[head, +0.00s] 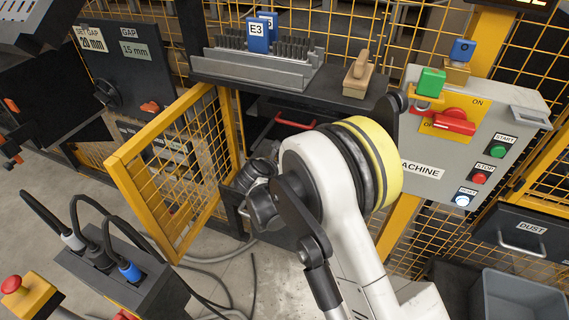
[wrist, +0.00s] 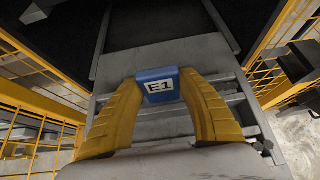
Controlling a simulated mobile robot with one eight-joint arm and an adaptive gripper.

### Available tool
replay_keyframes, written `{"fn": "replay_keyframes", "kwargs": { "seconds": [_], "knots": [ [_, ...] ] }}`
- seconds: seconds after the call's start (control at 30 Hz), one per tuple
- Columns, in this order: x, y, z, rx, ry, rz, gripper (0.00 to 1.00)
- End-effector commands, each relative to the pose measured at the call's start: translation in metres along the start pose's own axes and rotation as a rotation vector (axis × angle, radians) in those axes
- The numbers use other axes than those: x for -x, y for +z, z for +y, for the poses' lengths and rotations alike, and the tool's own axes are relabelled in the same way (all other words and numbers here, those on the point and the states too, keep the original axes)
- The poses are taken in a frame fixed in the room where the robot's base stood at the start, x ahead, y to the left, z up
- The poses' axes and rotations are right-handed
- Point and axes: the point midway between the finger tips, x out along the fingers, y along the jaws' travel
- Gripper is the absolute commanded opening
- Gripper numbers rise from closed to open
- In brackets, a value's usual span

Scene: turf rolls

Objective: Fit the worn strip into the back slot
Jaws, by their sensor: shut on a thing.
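In the wrist view, my gripper (wrist: 161,80) has its two yellow fingers shut on a blue tag marked E1 (wrist: 158,92). I take this to be the handle of the worn strip; its bristles are hidden. The grey metal holder (head: 250,79) stands on the dark shelf at the top of the head view. Dark bristle strips sit in it, with a blue tag marked E3 (head: 257,36) in front and another blue tag (head: 268,17) just behind. The back slot cannot be made out clearly. In the head view my gripper is hidden behind my arm.
A wooden-handled tool (head: 358,75) lies right of the holder on the shelf. An open yellow mesh door (head: 175,170) stands left of the machine opening. A grey control box (head: 470,140) is at the right, with a grey bin (head: 515,300) below. Cables lie on the floor.

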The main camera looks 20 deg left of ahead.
Motion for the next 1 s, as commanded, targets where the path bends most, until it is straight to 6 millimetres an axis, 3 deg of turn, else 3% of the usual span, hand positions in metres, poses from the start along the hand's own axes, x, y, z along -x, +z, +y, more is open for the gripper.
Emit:
{"fn": "replay_keyframes", "kwargs": {
  "seconds": [0.03, 0.07, 0.1, 0.13, 0.53, 1.0],
  "knots": [
    [-0.001, -0.001, 0.000, 0.000, 0.000, 0.000, 0.04],
    [-0.001, -0.002, 0.000, 0.000, 0.000, 0.000, 0.48],
    [-0.001, -0.002, 0.000, 0.000, 0.000, 0.000, 0.60],
    [-0.001, -0.002, 0.000, 0.000, 0.000, 0.000, 0.65],
    [0.006, 0.002, 0.000, 0.000, 0.001, 0.000, 0.65],
    [0.103, 0.003, 0.000, 0.001, 0.002, 0.001, 0.65]
  ]
}}
